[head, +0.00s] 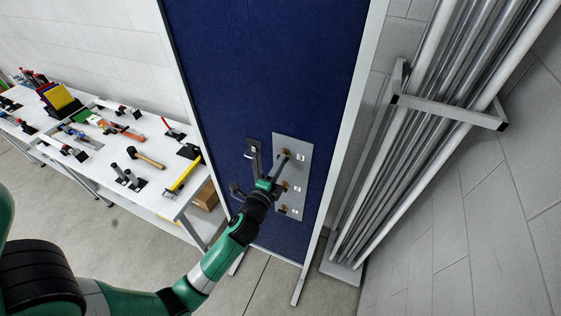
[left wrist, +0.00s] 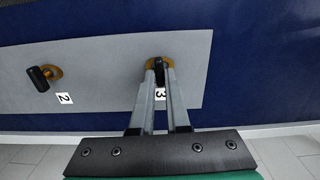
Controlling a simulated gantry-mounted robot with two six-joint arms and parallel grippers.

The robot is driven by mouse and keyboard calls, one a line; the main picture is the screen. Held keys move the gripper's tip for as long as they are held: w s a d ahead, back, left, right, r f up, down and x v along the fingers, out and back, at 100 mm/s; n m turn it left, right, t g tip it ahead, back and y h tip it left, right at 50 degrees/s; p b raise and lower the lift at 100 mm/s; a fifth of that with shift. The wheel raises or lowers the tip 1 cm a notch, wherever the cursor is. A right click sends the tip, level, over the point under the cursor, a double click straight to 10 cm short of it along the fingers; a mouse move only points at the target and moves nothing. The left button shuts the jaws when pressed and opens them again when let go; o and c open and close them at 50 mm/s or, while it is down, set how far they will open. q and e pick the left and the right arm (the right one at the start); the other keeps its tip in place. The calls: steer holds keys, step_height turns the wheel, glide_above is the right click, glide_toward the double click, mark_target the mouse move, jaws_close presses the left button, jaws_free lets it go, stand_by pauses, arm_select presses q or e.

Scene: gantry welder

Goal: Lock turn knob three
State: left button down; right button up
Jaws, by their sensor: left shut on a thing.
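A grey plate (head: 292,143) on the blue panel carries turn knobs labelled 3, 2 and 1 from top to bottom. Turn knob three (left wrist: 158,63) has a black handle on a brass-coloured round base. My left gripper (left wrist: 160,76) is shut on its handle, one finger on each side. In the head view the left gripper (head: 283,156) reaches up to the top knob and partly hides it. Turn knob two (left wrist: 40,78) stands free to the left in the left wrist view, its handle slightly tilted. My right gripper is out of view.
The blue panel (head: 265,60) stands in a light frame. A white table (head: 90,165) with several tools stands at the left. A rack of grey pipes (head: 430,130) stands close to the right.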

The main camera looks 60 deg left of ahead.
arm_select(q)
steer(key=shift+m, duration=0.3)
steer(key=c, duration=0.9)
jaws_free()
steer(key=b+v, duration=0.2)
steer(key=v, duration=0.9)
steer(key=shift+s+d+b, duration=0.2)
steer(key=shift+d+b, duration=0.05)
steer(key=shift+b, duration=0.1)
